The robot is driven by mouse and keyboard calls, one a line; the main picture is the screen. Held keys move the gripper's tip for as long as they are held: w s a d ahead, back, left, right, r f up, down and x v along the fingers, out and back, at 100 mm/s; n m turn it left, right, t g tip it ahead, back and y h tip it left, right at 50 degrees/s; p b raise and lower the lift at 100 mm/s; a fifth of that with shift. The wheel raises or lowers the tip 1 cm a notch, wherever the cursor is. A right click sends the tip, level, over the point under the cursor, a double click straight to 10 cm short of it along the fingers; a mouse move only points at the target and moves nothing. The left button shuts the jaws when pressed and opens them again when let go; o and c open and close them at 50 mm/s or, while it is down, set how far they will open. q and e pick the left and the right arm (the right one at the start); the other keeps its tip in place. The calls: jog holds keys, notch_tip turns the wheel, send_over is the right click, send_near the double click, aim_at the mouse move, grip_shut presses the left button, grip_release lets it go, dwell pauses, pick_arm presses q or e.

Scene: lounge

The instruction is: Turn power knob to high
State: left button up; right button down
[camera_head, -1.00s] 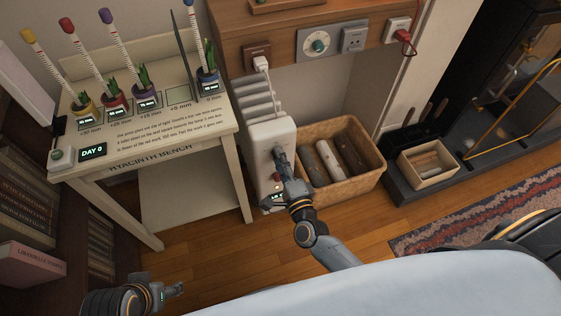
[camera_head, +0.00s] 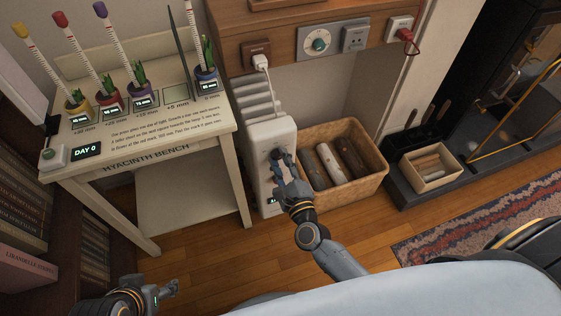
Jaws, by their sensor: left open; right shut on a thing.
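A white heater (camera_head: 257,147) with ribbed fins stands on the floor right of the bench. A small dark power knob (camera_head: 276,154) shows on the upper part of its front panel. My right gripper (camera_head: 281,158) is at the panel, shut on the knob and partly covering it. The knob's markings are too small to read. A small display (camera_head: 270,201) low on the panel is partly hidden by my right gripper. My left gripper (camera_head: 172,287) is open and empty, low above the floor at the bottom left.
A wicker basket of logs (camera_head: 378,160) stands close to the heater's right side. The hyacinth bench (camera_head: 190,138) with potted plants is at the left. A white plug (camera_head: 262,63) sits in a socket above the heater. Wooden floor (camera_head: 220,252) is clear in front.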

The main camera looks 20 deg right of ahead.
dwell(0.4)
jog(key=c, duration=1)
grip_release()
jog(key=s, duration=1.2)
jog(key=shift+d, duration=0.2)
